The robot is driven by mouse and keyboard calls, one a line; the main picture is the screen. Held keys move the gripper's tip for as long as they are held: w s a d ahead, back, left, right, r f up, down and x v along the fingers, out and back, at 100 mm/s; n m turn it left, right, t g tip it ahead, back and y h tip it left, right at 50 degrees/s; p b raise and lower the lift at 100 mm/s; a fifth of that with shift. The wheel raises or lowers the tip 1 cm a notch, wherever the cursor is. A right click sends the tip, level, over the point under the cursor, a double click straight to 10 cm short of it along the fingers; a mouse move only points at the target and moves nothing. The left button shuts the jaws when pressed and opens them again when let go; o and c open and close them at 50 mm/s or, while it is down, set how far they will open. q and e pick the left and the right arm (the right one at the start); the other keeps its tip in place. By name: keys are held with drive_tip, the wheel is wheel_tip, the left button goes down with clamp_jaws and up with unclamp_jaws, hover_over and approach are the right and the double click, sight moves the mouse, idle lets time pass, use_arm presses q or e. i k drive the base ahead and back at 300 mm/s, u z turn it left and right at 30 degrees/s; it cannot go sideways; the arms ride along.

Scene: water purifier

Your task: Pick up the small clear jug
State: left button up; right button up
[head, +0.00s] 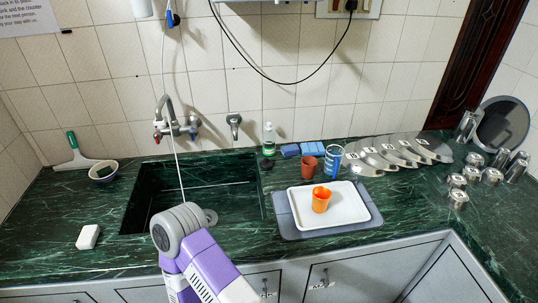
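I cannot make out a small clear jug for certain. An orange cup (321,199) stands upright on a white tray (347,208), which lies on a grey mat (296,233). Behind the tray are a brown cup (308,165) and a blue-and-white tumbler (333,161). A clear bottle with green liquid (268,140) stands by the wall. One of my purple and white arms reaches up from the bottom middle, over the sink's front edge. Neither of my grippers shows in this view.
The sink (155,197) lies left of the tray under a wall tap (172,124). A bowl (104,171) and soap (88,237) are at left. The right front counter is clear.

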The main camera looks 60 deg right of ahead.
sight(335, 153)
drive_tip(key=u, duration=0.25)
drive_tip(key=k, duration=1.05)
drive_tip(key=z, duration=1.25)
